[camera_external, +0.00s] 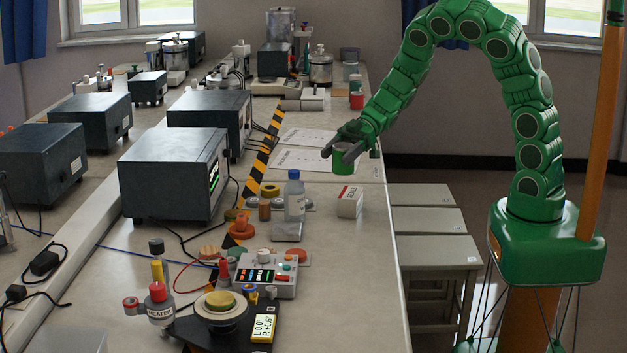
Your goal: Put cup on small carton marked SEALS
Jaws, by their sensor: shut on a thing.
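A green cup (343,165) is held in the air by my gripper (343,152), whose dark fingers are shut on it near the rim. The cup looks upright. A small white carton (349,203) with a red marking stands on the bench below the cup; its lettering is too small to read surely. The cup appears above the carton, with a gap between them in the picture. The exact alignment in depth cannot be told from this one view.
A clear bottle (294,200) stands left of the carton, with several small reels (268,203) around it. Papers (300,160) lie behind. A grey instrument box (172,175) stands at left. Stools (437,252) stand right of the bench. The bench in front of the carton is clear.

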